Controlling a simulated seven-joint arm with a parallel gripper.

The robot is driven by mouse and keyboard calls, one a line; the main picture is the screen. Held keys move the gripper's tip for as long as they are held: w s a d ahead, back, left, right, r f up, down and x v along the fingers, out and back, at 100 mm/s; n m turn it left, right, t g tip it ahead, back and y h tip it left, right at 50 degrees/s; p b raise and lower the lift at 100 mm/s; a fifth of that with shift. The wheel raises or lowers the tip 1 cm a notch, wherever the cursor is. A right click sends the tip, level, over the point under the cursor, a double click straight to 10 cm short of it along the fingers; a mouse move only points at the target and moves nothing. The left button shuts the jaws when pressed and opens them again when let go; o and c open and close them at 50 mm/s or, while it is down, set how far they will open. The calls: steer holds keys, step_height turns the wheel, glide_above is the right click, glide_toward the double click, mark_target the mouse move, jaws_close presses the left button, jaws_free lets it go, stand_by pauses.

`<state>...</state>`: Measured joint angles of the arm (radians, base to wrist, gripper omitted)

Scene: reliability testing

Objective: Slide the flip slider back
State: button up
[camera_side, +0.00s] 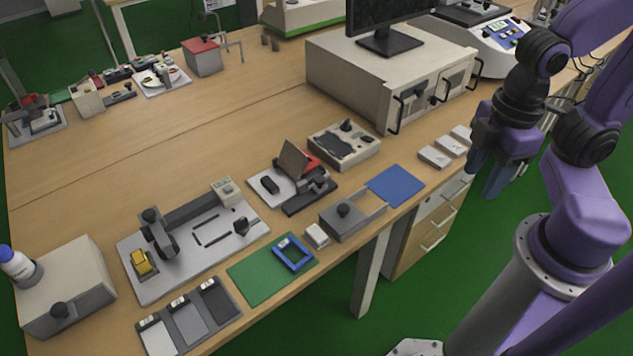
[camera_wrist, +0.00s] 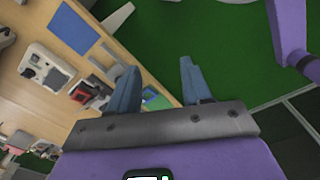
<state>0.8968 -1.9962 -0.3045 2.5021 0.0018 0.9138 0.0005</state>
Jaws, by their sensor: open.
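I cannot tell for sure which device is the flip slider. One candidate is a fixture with a tilted brown flap (camera_side: 297,158) and a red part, on a light and dark base near the middle of the table. Another is a long grey plate fixture (camera_side: 185,262) with an upright dark-knobbed part (camera_side: 152,218), a yellow block (camera_side: 143,262) and a small dark slider knob (camera_side: 241,226). My gripper (camera_side: 486,177) is open and empty, off the table's front edge at the right, well apart from both. Its two blue-grey fingers also show in the wrist view (camera_wrist: 160,78).
A large beige cabinet (camera_side: 345,75) with dark handles bears a monitor. Free wood lies left of the cabinet.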

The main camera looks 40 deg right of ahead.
mark_target(320, 184)
stand_by(0.4)
steer(key=shift+w+a, duration=0.1)
steer(key=shift+w, duration=0.05)
jaws_close()
steer(key=w+a+f+m+g+y, duration=0.1)
steer(key=w+f+m+g+y, duration=0.15)
steer(key=w+m, duration=0.65)
steer(key=w+a+f+m+g+y, duration=0.15)
steer(key=w+f+m, duration=0.25)
steer(key=w+m, duration=0.55)
steer(key=w+d+f+m+t+y, duration=0.45)
steer(key=w+d+f+m, duration=0.55)
steer(key=w+d+m, duration=0.3)
steer(key=shift+m+t+h, duration=0.25)
steer(key=shift+m+h, duration=0.2)
steer(key=x, duration=0.7)
steer(key=w+x, duration=0.1)
steer(key=x, duration=0.2)
steer(key=shift+a, duration=0.3)
steer(key=shift+w+a+f, duration=0.1)
steer(key=shift+a, duration=0.5)
steer(key=shift+w+a+f, duration=0.1)
steer(key=shift+a, duration=0.5)
steer(key=shift+w+a+f, duration=0.15)
steer(key=shift+a, duration=0.6)
